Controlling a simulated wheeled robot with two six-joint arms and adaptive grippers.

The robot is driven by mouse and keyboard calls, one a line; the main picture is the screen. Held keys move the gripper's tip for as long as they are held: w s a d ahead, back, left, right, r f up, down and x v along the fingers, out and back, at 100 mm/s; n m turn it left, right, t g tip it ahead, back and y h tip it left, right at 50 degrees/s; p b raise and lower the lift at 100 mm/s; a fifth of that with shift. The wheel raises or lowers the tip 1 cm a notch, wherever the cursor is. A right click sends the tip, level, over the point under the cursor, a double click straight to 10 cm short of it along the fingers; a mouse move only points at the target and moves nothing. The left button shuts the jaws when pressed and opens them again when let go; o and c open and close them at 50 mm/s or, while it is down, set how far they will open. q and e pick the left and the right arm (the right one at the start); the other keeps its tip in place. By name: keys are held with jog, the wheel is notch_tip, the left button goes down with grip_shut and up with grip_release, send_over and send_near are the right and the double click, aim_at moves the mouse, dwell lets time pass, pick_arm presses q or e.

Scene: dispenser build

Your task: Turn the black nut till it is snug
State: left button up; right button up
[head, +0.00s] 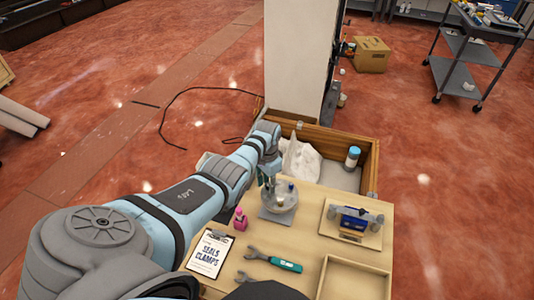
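My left gripper (267,182) reaches down at a pale round part (284,203), which sits on a grey square plate (275,217) on the wooden bench. The fingers are small and partly lost against the round part, so I cannot tell whether they are open or shut, or whether they touch anything. I cannot make out the black nut; the gripper may hide it. A small dark blue piece (291,187) shows at the round part's top right. My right gripper is not in view.
A pink bottle (240,221), a clipboard (210,254) and a green-handled wrench (284,264) lie near the plate. A wooden board (333,227) with a blue device (354,219) is at right. An empty-looking tray (330,290) is in front. A bin (371,165) holds a blue-capped bottle (352,158).

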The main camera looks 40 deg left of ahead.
pick_arm(q)
notch_tip(320, 180, up, 12)
dwell(0.6)
dwell(0.4)
